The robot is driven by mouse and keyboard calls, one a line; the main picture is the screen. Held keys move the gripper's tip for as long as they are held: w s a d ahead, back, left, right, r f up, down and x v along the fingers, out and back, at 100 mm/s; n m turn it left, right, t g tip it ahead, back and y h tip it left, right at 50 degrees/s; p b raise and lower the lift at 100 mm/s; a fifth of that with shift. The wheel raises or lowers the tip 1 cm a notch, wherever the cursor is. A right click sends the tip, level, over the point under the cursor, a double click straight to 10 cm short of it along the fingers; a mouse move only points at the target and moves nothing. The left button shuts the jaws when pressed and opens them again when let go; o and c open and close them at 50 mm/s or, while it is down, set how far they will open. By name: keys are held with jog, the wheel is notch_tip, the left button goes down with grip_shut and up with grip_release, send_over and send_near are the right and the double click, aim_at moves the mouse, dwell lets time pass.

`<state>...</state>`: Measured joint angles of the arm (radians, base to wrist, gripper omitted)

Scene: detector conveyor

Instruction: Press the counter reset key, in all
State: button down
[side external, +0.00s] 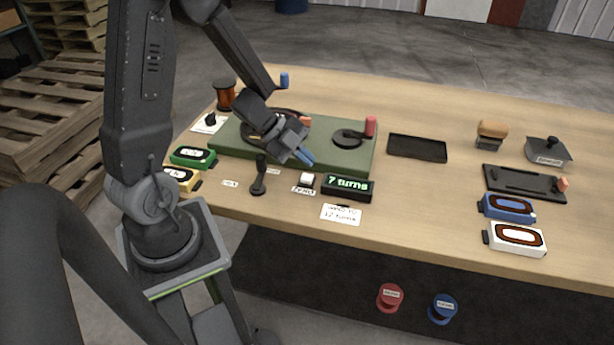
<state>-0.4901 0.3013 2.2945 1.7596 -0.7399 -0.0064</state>
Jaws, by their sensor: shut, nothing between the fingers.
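A small white key (306,179) on a dark base stands near the table's front edge, with a label (303,190) that seems to read "ZERO" in front of it. Just right of it, a black counter (348,188) shows "7 turns" in green. A white card (341,214) in front of the counter seems to read "wind to 12 turns". My gripper (305,158) is shut and empty, its blue fingertips pointing down and right. In the picture the tips are a little above the white key and appear apart from it.
A green winding base (355,160) with a red-knobbed crank (370,127) lies behind the key. A black lever (259,178) stands left of the key. A black tray (417,148) and tools are right; the table between is clear.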

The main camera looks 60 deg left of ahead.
aim_at(303, 179)
jog(key=shift+f, duration=1.1)
jog(key=shift+f, duration=0.15)
dwell(1.2)
jog(key=shift+f, duration=0.3)
jog(key=shift+f, duration=0.2)
dwell(0.4)
jog(key=shift+s+f, duration=0.25)
jog(key=shift+f, duration=0.4)
dwell(0.8)
jog(key=shift+r, duration=0.1)
jog(key=shift+s+a+r, duration=0.1)
jog(key=shift+r, duration=0.65)
